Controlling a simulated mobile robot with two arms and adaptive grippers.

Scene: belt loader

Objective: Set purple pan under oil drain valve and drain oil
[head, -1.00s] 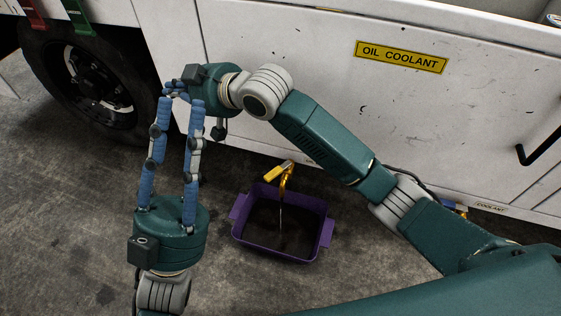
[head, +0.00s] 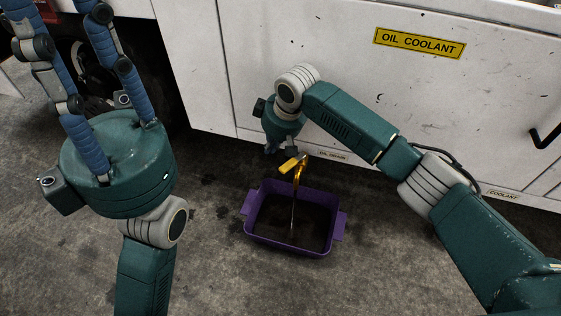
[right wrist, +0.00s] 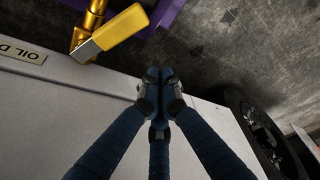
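The purple pan (head: 338,226) sits on the floor under the brass drain valve (head: 299,172), with dark oil (head: 275,215) in it. A stream of oil runs from the valve's spout into the pan. The valve's yellow handle (head: 289,167) also shows in the right wrist view (right wrist: 112,34).
The white loader side panel (head: 330,60) stands behind the pan, with a yellow OIL COOLANT label (head: 420,43) and a black handle (head: 545,137). A wheel (head: 92,85) is partly hidden behind my left gripper. The concrete floor around the pan is clear.

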